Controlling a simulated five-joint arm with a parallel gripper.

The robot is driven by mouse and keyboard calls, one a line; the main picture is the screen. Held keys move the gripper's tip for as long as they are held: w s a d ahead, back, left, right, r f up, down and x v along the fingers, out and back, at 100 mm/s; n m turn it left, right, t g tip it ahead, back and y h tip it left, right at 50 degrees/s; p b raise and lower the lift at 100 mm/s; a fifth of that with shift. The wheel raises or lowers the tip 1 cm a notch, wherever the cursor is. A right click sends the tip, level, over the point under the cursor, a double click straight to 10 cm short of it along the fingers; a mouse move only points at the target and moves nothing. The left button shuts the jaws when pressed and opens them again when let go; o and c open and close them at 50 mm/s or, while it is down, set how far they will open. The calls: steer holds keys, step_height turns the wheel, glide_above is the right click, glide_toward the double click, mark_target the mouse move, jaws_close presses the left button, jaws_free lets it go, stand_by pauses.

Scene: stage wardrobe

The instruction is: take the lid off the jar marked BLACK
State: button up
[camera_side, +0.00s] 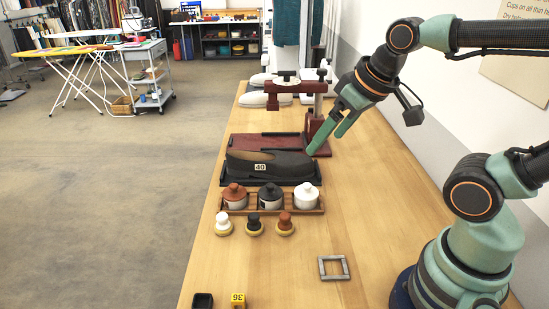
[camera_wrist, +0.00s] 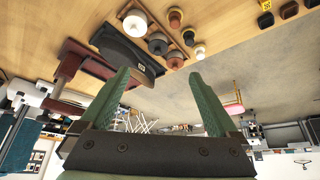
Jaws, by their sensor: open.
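Three jars stand in a row in a wooden rack (camera_side: 318,210): one with a brown lid (camera_side: 235,191), one with a black lid (camera_side: 270,193) and one with a white lid (camera_side: 306,195). Any lettering on them is too small to read. The black-lidded jar is in the middle, its lid on; it also shows in the wrist view (camera_wrist: 157,43). My gripper (camera_side: 325,143) is open and empty, behind and to the right of the jars, by the right end of a dark shoe. In the wrist view my gripper (camera_wrist: 158,73) has its fingers wide apart.
The dark shoe marked 40 (camera_side: 285,163) lies in a black tray behind the rack. A dark red stand (camera_side: 318,125) rises behind it. Several small knobbed daubers (camera_side: 254,224) stand before the jars. A grey frame (camera_side: 333,268) and yellow block (camera_side: 238,300) lie nearer.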

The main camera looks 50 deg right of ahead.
steer(key=m+g, duration=0.6)
steer(key=m, duration=0.7)
glide_above(270, 185)
step_height(270, 185, down, 9)
steer(key=shift+m, duration=0.3)
step_height(270, 185, down, 12)
steer(key=shift+f, duration=0.15)
steer(key=c, duration=1.2)
steer(key=shift+o, duration=0.2)
